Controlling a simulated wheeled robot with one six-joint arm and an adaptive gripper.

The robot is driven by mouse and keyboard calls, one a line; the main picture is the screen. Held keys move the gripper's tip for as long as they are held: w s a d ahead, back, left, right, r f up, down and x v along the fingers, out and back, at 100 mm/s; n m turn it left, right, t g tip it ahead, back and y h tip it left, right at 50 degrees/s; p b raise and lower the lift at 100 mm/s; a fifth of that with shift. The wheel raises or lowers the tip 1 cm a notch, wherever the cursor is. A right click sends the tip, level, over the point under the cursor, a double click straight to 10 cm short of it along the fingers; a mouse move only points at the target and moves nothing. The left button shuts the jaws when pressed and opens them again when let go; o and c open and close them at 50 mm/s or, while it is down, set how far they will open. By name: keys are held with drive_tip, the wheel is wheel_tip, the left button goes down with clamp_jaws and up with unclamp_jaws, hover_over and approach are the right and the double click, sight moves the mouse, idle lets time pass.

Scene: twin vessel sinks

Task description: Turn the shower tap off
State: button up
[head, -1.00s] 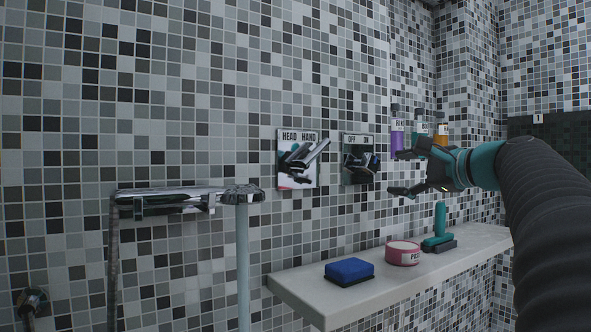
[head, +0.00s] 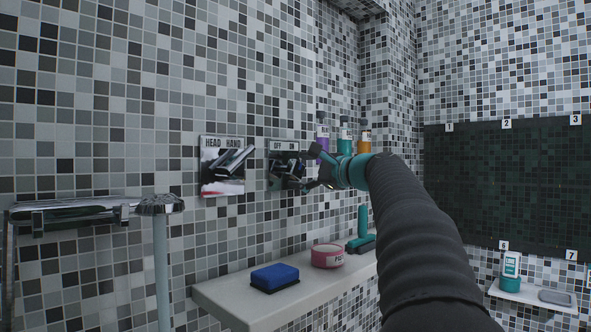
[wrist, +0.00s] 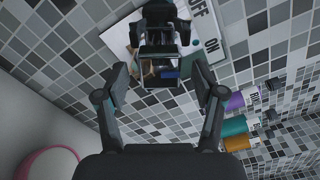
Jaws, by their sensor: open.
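The shower tap (head: 285,176) is a dark, shiny lever on a wall plate (head: 284,147) marked OFF and ON. It also shows in the wrist view (wrist: 158,50), sticking out from its plate (wrist: 233,20). My gripper (head: 306,178) is at the tap's right in the head view and partly covers it. In the wrist view my gripper (wrist: 160,82) is open, its fingers spread to either side of the lever's near end. I see no clear contact, and cannot tell the lever's setting. The shower head (head: 160,204) has a pale blue column below it that looks like running water.
A HEAD/HAND plate (head: 222,152) with its own lever is left of the tap. Several bottles (head: 345,143) stand behind my gripper. Below, a shelf (head: 235,301) holds a blue sponge (head: 275,277), pink tub (head: 327,256) and teal-handled tool (head: 363,222).

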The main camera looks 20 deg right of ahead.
drive_tip(key=shift+x, duration=1.15)
drive_tip(key=c, duration=1.2)
drive_tip(key=shift+o, duration=0.2)
drive_tip(key=shift+f+n+b, duration=0.15)
drive_tip(key=shift+n+b, duration=0.5)
drive_tip(key=shift+n, duration=0.45)
drive_tip(key=shift+n+b, duration=0.6)
drive_tip(key=shift+n, duration=1.1)
drive_tip(key=o, duration=1.2)
drive_tip(key=shift+c, duration=0.2)
